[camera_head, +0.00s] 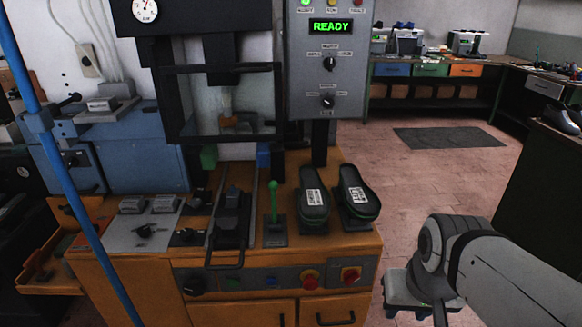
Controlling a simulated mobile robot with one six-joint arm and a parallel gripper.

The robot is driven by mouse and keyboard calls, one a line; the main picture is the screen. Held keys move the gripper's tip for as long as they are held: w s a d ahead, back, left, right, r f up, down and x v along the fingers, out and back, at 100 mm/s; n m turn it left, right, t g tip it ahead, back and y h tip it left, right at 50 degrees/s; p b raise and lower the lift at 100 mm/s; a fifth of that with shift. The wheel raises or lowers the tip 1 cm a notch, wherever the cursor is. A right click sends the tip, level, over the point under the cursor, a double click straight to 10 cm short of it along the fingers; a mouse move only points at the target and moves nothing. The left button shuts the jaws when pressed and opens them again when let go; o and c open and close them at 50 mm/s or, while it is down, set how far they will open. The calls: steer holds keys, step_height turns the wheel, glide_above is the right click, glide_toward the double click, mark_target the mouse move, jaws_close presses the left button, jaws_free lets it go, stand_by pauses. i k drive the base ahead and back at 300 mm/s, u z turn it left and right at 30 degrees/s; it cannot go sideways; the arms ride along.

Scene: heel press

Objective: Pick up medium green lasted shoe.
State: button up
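Two dark lasted shoes lie sole up, side by side, at the right end of the orange bench (345,240). The left shoe (313,200) has a dark green tint and a white label on its sole. The end of my arm hangs at the lower right, apart from both shoes. My gripper (438,312) is partly cut off by the bottom edge, and its fingers cannot be made out clearly.
A press with a black guard frame (222,70) and a control box reading READY (331,60) rises behind the bench. A green-knobbed lever (273,205) stands left of the shoes. Open floor and a mat (448,138) lie beyond.

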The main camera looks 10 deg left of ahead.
mark_target(314, 205)
steer(key=u, duration=0.4)
steer(key=i, duration=0.6)
steer(key=u, duration=0.25)
steer(key=k, duration=0.9)
steer(key=u, duration=0.15)
steer(key=i, duration=0.9)
steer(key=z, duration=0.05)
